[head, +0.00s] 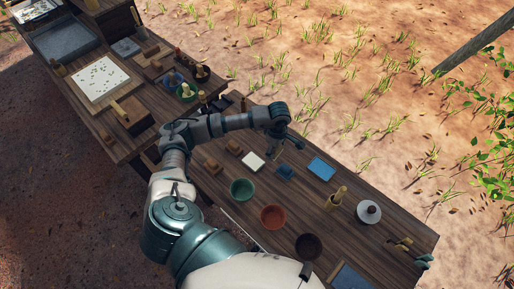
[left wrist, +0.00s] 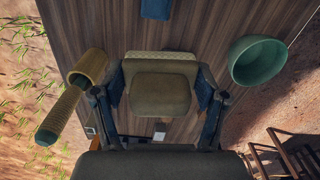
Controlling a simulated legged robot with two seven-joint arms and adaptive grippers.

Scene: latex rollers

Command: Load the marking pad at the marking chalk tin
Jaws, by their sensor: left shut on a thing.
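My left gripper (left wrist: 158,95) is shut on a dull olive-tan block, apparently the marking pad (left wrist: 160,90), with a finger at each side. A pale strip with a patterned edge (left wrist: 160,56) shows just behind the block; I cannot tell whether they touch. In the head view my left gripper (head: 283,138) hangs over the table's far side, and what it holds is not clear there. A cream square (head: 252,161), perhaps the marking chalk tin, lies on the table nearby. My right gripper is not in view.
A green bowl (head: 242,188), red bowl (head: 273,216) and dark bowl (head: 308,246) line the near side.

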